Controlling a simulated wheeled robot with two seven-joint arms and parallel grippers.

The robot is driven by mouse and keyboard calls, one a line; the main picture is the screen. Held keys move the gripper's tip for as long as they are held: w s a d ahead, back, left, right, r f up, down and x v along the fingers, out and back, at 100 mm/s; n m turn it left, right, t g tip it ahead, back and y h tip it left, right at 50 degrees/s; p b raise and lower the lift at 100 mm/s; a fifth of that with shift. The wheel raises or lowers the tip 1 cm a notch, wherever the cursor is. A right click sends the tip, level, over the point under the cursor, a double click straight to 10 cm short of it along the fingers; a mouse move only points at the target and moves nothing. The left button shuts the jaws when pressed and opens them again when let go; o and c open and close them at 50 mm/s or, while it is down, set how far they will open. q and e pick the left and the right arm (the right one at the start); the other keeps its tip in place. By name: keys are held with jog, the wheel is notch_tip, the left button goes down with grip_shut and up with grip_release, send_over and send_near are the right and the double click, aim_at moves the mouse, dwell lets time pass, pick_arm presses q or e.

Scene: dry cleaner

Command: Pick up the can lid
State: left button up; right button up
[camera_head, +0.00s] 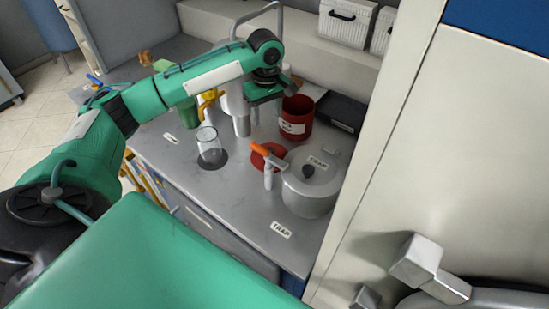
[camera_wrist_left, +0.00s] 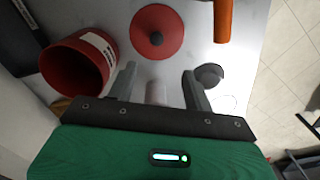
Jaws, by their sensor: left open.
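The can lid (camera_head: 259,150) is a flat red disc lying on the grey counter, partly hidden behind the orange-topped bottle in the head view. In the left wrist view the lid (camera_wrist_left: 148,45) shows whole, with a dark round knob in its middle. The open red can (camera_head: 297,112) with a white label stands just behind it; the can (camera_wrist_left: 88,66) is left of the lid in the wrist view. My left gripper (camera_head: 262,97) is above the counter, behind the lid. In the wrist view its fingers (camera_wrist_left: 160,80) are apart, with the lid beyond the tips, not touched.
A silver lidded pot (camera_head: 308,196) and an orange-topped bottle (camera_head: 269,178) stand close to the lid. A clear glass (camera_head: 210,152), a metal cup (camera_head: 241,124) and a green bottle (camera_head: 188,112) are to the left. A dark tray (camera_head: 341,112) lies behind.

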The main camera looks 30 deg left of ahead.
pick_arm(q)
jog(key=f, duration=0.1)
send_over(270, 149)
notch_tip(270, 149, down, 8)
jog(key=shift+s+a+f, duration=0.1)
jog(key=shift+s, duration=0.05)
jog(key=shift+f+p, duration=0.5)
jog(key=shift+f, duration=2.15)
jog(key=c, duration=1.1)
jog(key=shift+o, duration=0.2)
pick_arm(e)
jog(key=shift+s+f, duration=0.1)
jog(key=shift+s, duration=0.25)
